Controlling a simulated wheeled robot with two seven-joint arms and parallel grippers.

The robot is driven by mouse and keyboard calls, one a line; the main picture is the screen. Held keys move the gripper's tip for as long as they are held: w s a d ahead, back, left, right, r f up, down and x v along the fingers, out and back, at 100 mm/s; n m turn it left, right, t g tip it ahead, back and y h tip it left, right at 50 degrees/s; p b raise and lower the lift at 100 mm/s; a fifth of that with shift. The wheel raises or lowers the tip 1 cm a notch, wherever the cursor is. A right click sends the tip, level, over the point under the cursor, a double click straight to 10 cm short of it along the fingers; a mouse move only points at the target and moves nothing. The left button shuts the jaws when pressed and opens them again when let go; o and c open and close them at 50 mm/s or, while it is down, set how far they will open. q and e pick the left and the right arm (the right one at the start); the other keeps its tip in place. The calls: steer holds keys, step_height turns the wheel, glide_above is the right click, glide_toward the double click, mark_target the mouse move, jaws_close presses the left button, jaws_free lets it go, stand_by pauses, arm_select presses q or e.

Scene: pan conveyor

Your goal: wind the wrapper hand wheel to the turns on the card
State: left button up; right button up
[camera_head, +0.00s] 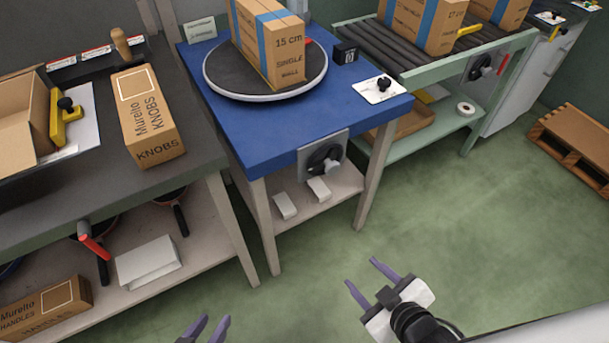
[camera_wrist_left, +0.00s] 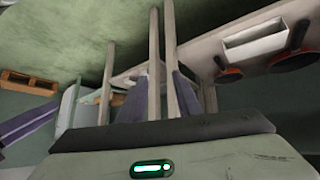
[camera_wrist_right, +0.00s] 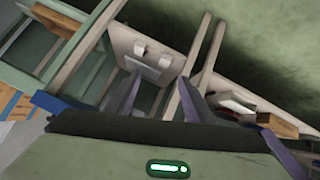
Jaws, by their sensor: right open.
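The black hand wheel (camera_head: 323,158) sits on a grey plate on the front of the blue wrapper table (camera_head: 240,135). On the table's round turntable (camera_head: 222,75) stands a brown box (camera_head: 275,47) with a blue strip, marked 15 cm, single wall. A small pale card (camera_head: 199,29) stands at the table's back left; its writing is too small to read. My right gripper (camera_head: 363,273) is open and empty over the floor, in front of and below the wheel. My left gripper (camera_head: 208,328) is open and empty at the bottom edge, well apart from the wheel.
A small black counter (camera_head: 345,53) and a white plate with a black knob (camera_head: 380,89) are on the blue table. A grey workbench (camera_head: 200,130) with boxes stands left, a roller conveyor (camera_head: 385,45) right. A wooden pallet (camera_head: 572,140) lies far right. The green floor in front is clear.

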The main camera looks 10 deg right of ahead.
steer(key=w+d+n+t+b, duration=0.2)
steer(key=w+n+b, duration=0.15)
steer(key=n, duration=0.25)
steer(key=n+t+y+b, duration=0.45)
steer(key=n+b, duration=0.45)
steer(key=n, duration=1.8)
glide_toward(334, 169)
steer(key=shift+t, duration=0.35)
steer(key=x, duration=0.5)
steer(key=p+x, duration=0.1)
steer(key=x, duration=0.1)
steer(key=shift+w+a+f, duration=0.1)
steer(key=shift+w+f, duration=0.2)
steer(key=shift+w, duration=0.05)
steer(key=shift+w+a, duration=0.2)
steer(key=shift+w, duration=0.2)
arm_select(q)
step_height(334, 169, down, 6)
steer(key=w+d+t, duration=0.1)
steer(key=shift+w+f+h, duration=0.2)
steer(key=shift+w+h, duration=0.1)
steer(key=shift+d, duration=0.1)
arm_select(e)
steer(key=c, duration=1)
